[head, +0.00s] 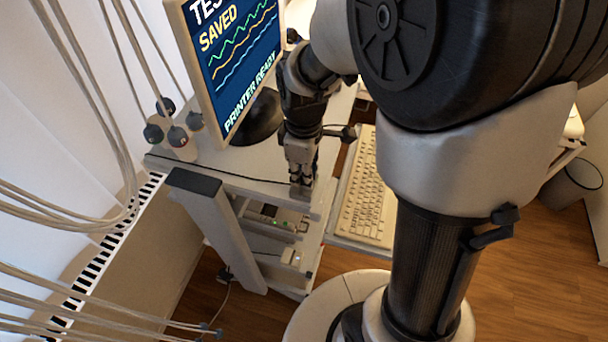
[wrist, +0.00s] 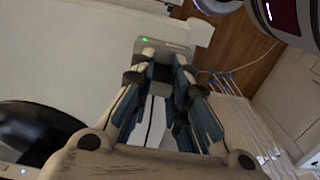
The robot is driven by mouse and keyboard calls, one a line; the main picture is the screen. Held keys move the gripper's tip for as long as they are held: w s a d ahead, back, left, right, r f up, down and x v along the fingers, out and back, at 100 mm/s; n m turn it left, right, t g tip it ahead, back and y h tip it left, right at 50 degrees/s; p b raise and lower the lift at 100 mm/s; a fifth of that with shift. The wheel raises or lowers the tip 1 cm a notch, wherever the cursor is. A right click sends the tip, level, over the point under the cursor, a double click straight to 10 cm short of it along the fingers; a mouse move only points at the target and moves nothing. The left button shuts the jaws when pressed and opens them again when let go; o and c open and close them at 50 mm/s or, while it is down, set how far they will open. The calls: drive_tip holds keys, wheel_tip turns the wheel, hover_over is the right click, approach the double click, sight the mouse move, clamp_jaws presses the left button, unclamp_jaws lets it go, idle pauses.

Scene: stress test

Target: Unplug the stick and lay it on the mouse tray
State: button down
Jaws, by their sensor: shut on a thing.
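My gripper (head: 302,176) points down at the front edge of the cart's top shelf, below the monitor. In the wrist view its fingers (wrist: 160,72) are shut on the stick, which is mostly hidden between them. A grey block with a green light (wrist: 146,41) shows right at the fingertips. I cannot tell whether the stick is still seated in it. The mouse tray cannot be made out for certain; my arm covers much of the area right of the keyboard.
The monitor (head: 238,50) stands close behind my gripper on its dark round base (head: 257,118). A keyboard (head: 367,190) lies on a lower shelf to the right. A thin black cable (head: 235,176) crosses the top shelf. Cables with plugs (head: 165,120) hang at the left.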

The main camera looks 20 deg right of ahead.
drive_tip(key=shift+r, duration=0.2)
drive_tip(key=shift+r+p, duration=2.4)
drive_tip(key=shift+r, duration=0.45)
